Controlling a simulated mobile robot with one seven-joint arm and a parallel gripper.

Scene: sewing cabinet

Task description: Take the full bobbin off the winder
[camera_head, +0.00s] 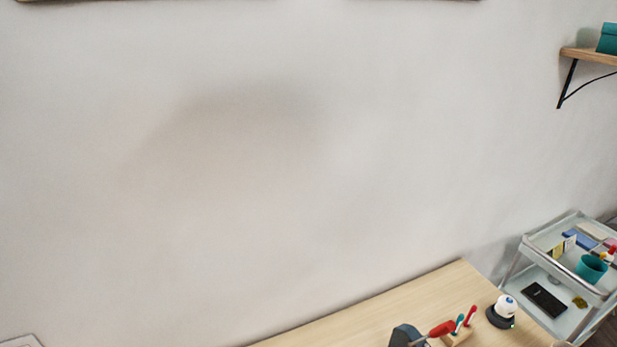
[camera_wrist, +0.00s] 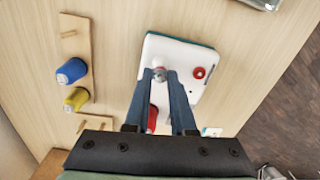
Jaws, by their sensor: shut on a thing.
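In the wrist view my gripper (camera_wrist: 160,78) points at a white device with a teal edge (camera_wrist: 180,48), seen from above. The two blue-grey fingers come together at their tips. They are shut on a small round pale piece, which looks like the bobbin (camera_wrist: 159,74), at the device's left part. The fingers hide part of it, and I cannot tell whether it still touches the device. A red round knob (camera_wrist: 199,73) and a dark slot sit to its right on the device.
A wooden rack at left in the wrist view holds a blue spool (camera_wrist: 71,71) and a yellow spool (camera_wrist: 76,99). A red object (camera_wrist: 152,119) shows between my fingers. In the head view, a cart (camera_head: 528,247) stands right of the wooden table (camera_head: 380,308).

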